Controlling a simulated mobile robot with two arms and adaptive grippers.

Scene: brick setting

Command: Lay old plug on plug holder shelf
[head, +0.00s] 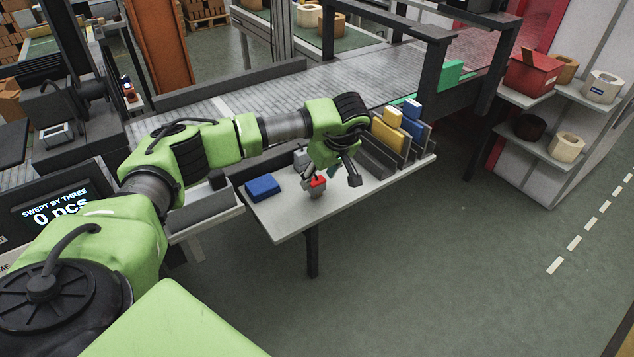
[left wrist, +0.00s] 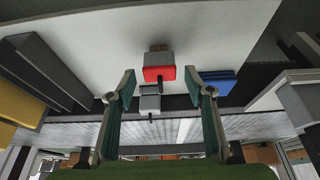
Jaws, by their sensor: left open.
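A red-topped grey plug (head: 318,184) stands on the white table (head: 290,217) near its front edge. It also shows in the left wrist view (left wrist: 159,73), between my fingertips in the picture. A plain grey plug (left wrist: 149,101) is behind it; in the head view it is partly hidden by my gripper. I cannot tell which plug is the old one. My left gripper (head: 331,181) is open over the table by the red-topped plug, with nothing held. A grey slotted rack (head: 377,159) with yellow and blue blocks stands at the table's right; I cannot tell whether it is the plug holder shelf.
A blue block (head: 262,187) lies on the table to the left, beside a grey tray (head: 205,211). A conveyor (head: 290,90) runs behind. A side shelf (head: 560,161) at the right holds a red box (head: 531,75) and several rolls. The floor in front is clear.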

